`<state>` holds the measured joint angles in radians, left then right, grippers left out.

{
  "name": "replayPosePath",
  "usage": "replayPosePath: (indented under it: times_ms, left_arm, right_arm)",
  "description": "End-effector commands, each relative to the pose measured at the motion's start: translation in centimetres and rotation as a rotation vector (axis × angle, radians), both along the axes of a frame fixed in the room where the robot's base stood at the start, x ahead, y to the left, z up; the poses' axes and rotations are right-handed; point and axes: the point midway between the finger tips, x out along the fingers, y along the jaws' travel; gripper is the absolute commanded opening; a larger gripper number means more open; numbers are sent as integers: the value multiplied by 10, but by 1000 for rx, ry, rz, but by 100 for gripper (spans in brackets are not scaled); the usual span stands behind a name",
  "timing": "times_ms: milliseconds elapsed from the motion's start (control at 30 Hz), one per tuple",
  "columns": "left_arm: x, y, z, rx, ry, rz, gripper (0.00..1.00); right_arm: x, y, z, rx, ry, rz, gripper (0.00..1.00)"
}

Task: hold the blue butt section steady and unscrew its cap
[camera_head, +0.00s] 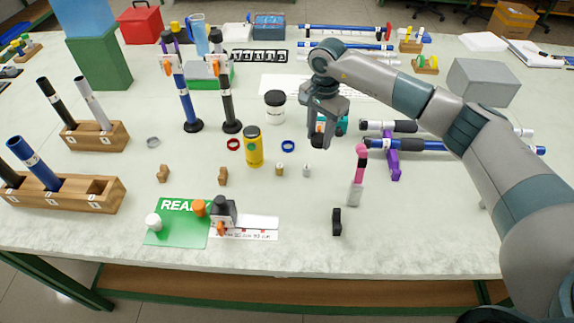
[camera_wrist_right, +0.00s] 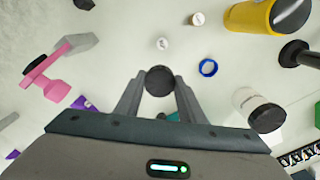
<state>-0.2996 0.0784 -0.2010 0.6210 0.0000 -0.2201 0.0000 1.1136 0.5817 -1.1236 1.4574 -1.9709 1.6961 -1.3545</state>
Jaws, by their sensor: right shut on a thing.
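My right gripper (camera_head: 321,134) is low over the middle of the table. In the right wrist view its two fingers are closed on a dark round piece (camera_wrist_right: 160,80), seen end-on; I cannot tell for sure whether this is a cap. A thick blue section (camera_head: 36,166) leans in the wooden block at the left. Another blue rod (camera_head: 420,146) lies on a purple stand (camera_head: 393,166) to the right of my right gripper, and a third blue one (camera_head: 186,103) stands upright. I cannot tell which is the blue butt section. My left gripper is not in view.
A pink-and-grey tool (camera_head: 358,175) and a small black block (camera_head: 337,221) lie in front of my right gripper. A yellow can (camera_head: 253,146), white jar (camera_head: 275,107) and blue ring (camera_head: 288,146) are to its left. The front right tabletop is mostly clear.

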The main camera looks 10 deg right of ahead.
Motion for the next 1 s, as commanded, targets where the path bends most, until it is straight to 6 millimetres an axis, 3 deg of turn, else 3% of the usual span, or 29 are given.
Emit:
replayPosePath:
  times_ms: [267,700,1000]
  left_arm:
    - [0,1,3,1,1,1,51]
    - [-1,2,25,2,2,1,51]
    - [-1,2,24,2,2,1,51]
  right_arm:
    - [0,0,-4,-1,1,2,9]
    - [-1,0,-58,0,2,2,9]
    - [0,0,-62,0,0,3,9]
